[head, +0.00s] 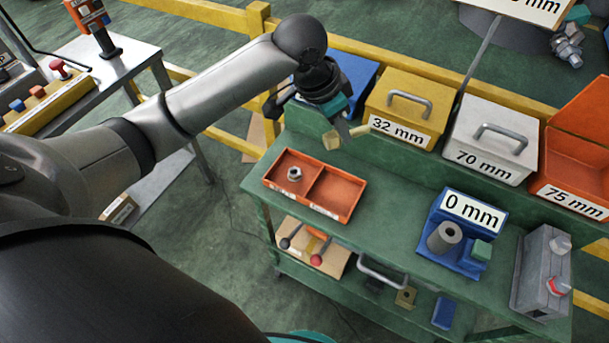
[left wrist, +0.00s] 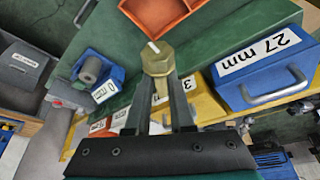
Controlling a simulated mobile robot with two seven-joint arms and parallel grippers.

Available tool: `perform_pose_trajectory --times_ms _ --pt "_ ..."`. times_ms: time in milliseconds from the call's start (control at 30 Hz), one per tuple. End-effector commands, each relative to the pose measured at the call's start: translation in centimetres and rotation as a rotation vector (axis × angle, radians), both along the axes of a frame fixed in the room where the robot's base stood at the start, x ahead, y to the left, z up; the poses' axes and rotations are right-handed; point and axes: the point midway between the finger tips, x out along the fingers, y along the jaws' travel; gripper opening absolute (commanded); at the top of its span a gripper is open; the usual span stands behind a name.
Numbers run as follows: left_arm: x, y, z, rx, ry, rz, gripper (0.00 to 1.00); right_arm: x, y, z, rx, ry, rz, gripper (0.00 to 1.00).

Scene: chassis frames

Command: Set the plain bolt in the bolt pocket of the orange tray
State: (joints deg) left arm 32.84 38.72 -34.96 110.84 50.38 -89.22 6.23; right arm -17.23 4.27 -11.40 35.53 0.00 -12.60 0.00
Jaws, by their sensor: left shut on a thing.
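The orange tray (head: 336,213) lies on the green bench top and has two compartments. A silver nut (head: 295,173) sits in its left compartment; the right compartment is empty. The tray's edge also shows at the top of the left wrist view (left wrist: 160,32). My left gripper (head: 345,132) is shut on a brass hex-headed bolt (left wrist: 157,60) and holds it in the air behind the tray. The bolt's head stands beyond the fingertips, its shank between the fingers. The bolt also shows small in the head view (head: 331,145). My right gripper is out of view.
Behind the tray stand a yellow "32 mm" box (head: 410,97), a grey "70 mm" box (head: 495,135) and an open orange "75 mm" box (head: 575,165). To its right is a blue "0 mm" holder (head: 470,212) with a grey cylinder. The bench between is clear.

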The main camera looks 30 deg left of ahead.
Motion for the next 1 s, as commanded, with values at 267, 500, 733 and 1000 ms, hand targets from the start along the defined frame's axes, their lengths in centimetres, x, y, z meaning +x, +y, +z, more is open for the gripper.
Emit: perform_pose_trajectory --times_ms 267,500,733,1000 --pt "-0.8 -0.4 -4.0 -0.001 0.005 -0.043 0.0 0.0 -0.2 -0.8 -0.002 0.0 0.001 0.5" --pt "-0.7 -0.3 -10.6 -0.001 0.003 -0.039 0.0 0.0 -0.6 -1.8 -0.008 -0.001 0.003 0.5" --pt "-0.7 -0.3 -15.2 -0.001 0.0 -0.039 0.0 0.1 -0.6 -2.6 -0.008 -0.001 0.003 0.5" --pt "-0.6 -0.3 -17.9 0.001 0.0 -0.039 0.0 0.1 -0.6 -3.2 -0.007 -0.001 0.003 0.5"
